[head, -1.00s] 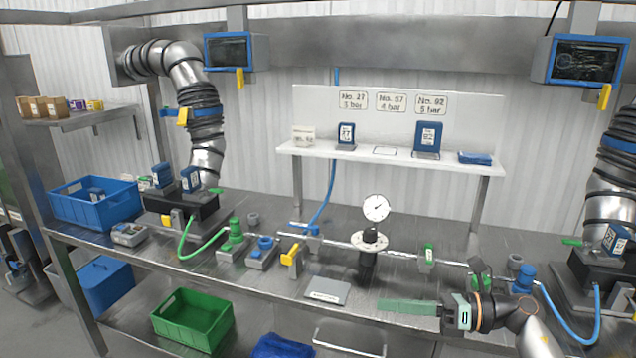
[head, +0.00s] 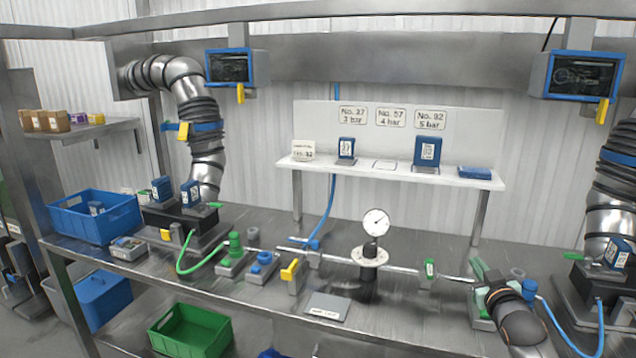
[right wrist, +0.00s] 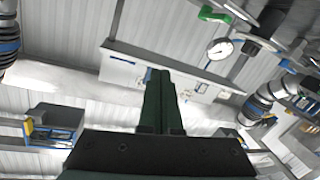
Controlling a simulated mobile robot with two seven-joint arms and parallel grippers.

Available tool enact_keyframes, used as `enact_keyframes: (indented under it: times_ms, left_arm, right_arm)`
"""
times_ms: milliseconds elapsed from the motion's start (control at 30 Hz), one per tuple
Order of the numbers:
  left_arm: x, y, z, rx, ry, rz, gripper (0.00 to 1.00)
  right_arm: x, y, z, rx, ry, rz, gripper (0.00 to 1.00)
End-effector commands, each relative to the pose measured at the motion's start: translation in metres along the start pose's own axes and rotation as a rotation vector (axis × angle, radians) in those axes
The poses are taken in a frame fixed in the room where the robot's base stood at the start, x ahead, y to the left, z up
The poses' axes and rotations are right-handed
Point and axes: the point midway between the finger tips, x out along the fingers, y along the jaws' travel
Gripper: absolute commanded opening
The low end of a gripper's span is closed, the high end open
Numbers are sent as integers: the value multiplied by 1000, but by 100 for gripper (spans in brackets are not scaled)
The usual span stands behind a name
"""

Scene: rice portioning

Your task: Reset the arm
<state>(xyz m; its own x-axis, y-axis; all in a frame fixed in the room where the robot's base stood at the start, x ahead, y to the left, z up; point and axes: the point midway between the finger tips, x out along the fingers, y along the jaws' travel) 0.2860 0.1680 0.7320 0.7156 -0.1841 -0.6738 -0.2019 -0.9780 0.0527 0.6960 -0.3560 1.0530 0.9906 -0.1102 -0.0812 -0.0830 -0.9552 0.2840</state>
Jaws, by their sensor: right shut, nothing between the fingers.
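My right arm comes in from the lower right in the head view. Its gripper (head: 478,268) has green fingers that point away from me over the right part of the workbench (head: 420,318). In the right wrist view the two green fingers (right wrist: 158,78) lie together, shut, with nothing between them. The hand partly covers the fittings behind it, so I cannot tell how far it stands from them. My left gripper is not in view.
A pressure gauge (head: 376,222) stands on a pipe left of my right gripper. A blue-capped fitting (head: 529,289) and a blue hose (head: 553,320) are close on its right. A grey plate (head: 327,306) lies near the front edge. A green crate (head: 190,332) is below.

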Motion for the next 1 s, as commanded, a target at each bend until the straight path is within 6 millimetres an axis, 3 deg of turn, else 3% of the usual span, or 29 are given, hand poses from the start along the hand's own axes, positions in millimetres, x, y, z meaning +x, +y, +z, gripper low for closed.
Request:
enact_keyframes:
  times_ms: [33, 167, 367, 600, 800, 900, 1000]
  left_arm:
    - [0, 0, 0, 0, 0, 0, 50]
    - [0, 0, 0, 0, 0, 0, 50]
    - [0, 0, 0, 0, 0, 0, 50]
    - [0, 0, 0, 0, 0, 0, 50]
    - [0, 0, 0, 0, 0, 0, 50]
    - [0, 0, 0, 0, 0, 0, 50]
    - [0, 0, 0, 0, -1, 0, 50]
  right_arm:
    - [-10, -19, 26, -10, -26, -28, 0]
    - [-36, -53, 72, -10, -81, -81, 0]
    - [-100, -112, 153, 10, -195, -179, 0]
    - [-223, -183, 244, 74, -372, -305, 0]
    - [-329, -220, 285, 145, -513, -375, 0]
    - [-366, -230, 294, 171, -564, -394, 0]
    - [-390, -235, 298, 189, -595, -403, 0]
